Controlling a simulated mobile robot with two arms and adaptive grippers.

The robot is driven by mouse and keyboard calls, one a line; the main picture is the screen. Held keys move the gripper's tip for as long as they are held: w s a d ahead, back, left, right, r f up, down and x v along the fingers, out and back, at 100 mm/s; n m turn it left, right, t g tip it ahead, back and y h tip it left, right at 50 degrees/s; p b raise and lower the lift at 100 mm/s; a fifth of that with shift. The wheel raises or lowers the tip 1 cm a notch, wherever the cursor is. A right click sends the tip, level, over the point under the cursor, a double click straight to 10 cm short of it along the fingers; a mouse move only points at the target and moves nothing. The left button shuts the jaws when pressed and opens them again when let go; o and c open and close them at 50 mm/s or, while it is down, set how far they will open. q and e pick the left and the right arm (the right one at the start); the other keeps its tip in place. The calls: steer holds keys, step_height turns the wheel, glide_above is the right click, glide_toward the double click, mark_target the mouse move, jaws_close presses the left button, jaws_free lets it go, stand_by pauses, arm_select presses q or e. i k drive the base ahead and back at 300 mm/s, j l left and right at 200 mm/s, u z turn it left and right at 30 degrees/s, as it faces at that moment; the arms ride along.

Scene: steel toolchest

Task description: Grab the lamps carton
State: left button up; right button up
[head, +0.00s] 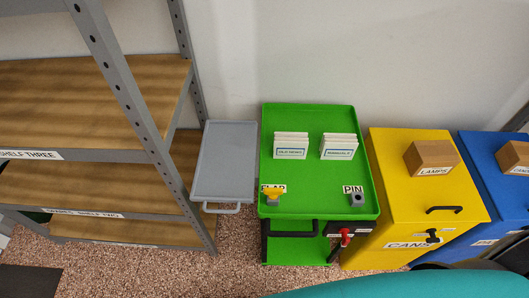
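The lamps carton (432,154) is a small brown cardboard box with a white label reading LAMPS on its front. It sits, slightly turned, on top of the yellow cabinet (395,185), toward the back right of that top. Nothing covers it. Neither of my grippers can be made out in the head view. A dark shape at the lower right edge is cut off, and I cannot tell what it is.
A black handle (443,210) stands on the yellow top before the carton. A blue cabinet (485,165) with another carton (515,156) is at right. A green trolley (312,180) with white card stacks, a grey tray cart (225,160) and wooden shelving (90,85) stand left.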

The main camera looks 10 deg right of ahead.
mark_target(422, 158)
steer(key=z, duration=1.9)
